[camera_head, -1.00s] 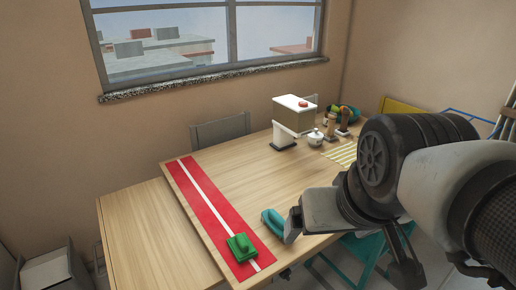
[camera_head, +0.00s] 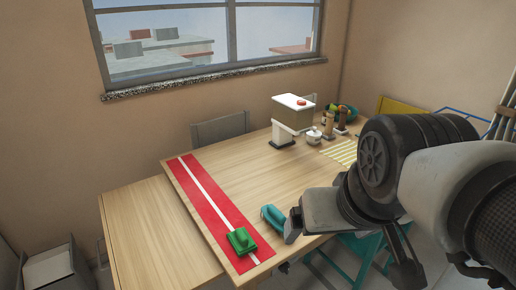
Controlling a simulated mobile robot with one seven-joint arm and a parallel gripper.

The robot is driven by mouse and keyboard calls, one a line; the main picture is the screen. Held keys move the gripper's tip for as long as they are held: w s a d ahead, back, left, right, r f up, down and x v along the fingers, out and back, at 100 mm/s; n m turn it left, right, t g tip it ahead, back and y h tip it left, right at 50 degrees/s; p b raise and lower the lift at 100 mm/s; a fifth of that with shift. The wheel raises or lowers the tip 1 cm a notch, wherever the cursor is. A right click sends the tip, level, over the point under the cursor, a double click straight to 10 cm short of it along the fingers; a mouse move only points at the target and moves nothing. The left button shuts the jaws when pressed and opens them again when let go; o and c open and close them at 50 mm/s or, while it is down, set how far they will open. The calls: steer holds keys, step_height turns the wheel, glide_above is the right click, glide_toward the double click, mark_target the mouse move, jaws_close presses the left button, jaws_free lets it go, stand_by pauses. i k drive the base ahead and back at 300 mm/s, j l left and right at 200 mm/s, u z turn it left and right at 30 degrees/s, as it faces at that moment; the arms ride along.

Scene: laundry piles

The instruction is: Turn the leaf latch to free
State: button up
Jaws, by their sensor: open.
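The wooden table (camera_head: 245,178) has a lower or separate leaf section (camera_head: 150,235) along its left side. A small dark piece (camera_head: 284,267) shows under the table's near edge; it may be the leaf latch, but it is too small to tell its position. My gripper (camera_head: 293,225) is over the table's near right edge, above and right of that piece. It is open, and I see nothing held in it. A teal rounded object (camera_head: 272,217) is just left of the gripper; I cannot tell if they touch.
A red runner with a white stripe (camera_head: 205,198) lies along the table, with a green block (camera_head: 241,241) on its near end. A white-topped dispenser (camera_head: 293,112), small jars and a striped mat (camera_head: 342,153) stand farther back. A teal chair (camera_head: 355,250) is below the near edge.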

mark_target(285, 268)
steer(key=k+l+u, duration=0.25)
steer(key=l, duration=0.2)
steer(key=k+l+u, duration=0.1)
steer(key=l+u, duration=0.15)
steer(key=l, duration=0.25)
steer(key=k+l+u, duration=0.5)
